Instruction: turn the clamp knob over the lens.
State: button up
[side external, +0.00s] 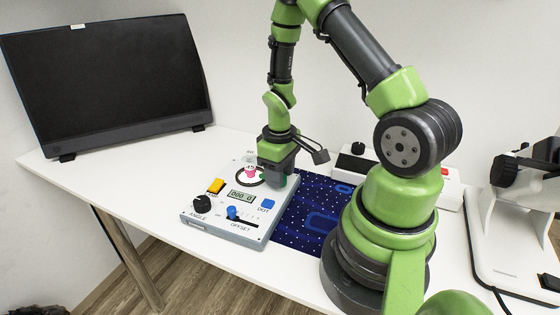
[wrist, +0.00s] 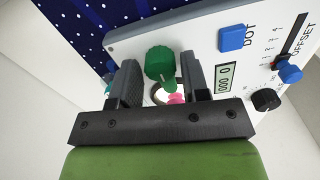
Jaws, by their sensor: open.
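A green knob (wrist: 160,63) stands on a pale instrument box (side external: 203,217) and sits between the two fingers of my gripper (wrist: 160,70) in the wrist view. The gripper is open, with gaps visible on both sides of the knob. A white round part, likely the lens (wrist: 158,93), with a pink piece (wrist: 176,98) lies just below the knob in the wrist view, partly hidden by my gripper. In the side view the pink piece (side external: 250,171) shows on a dark-ringed white disc. There my gripper (side external: 275,178) is low over the box's back right and hides most of the knob.
The box carries a yellow button (side external: 215,186), a black ANGLE knob (side external: 202,203), a blue OFFSET slider (side external: 232,212), a blue DOT button (side external: 267,204) and a display (side external: 242,197). A blue patterned mat (side external: 300,232) lies right. A monitor (side external: 110,75) stands left; the table between is clear.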

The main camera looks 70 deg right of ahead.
notch_tip(320, 180, up, 10)
jog(key=shift+f, duration=0.2)
dwell(0.3)
jog(key=s+a+r+m+t+y, duration=0.1)
jog(key=s+a+r+t, duration=0.2)
jog(key=a+r, duration=0.4)
jog(key=s+a+r+m+t+y, duration=0.1)
jog(key=s+a+r+t, duration=0.3)
jog(key=a+r, duration=0.4)
notch_tip(320, 180, up, 2)
jog(key=shift+s+r+m, duration=0.2)
jog(key=shift+s+m, duration=0.3)
jog(key=shift+s, duration=0.25)
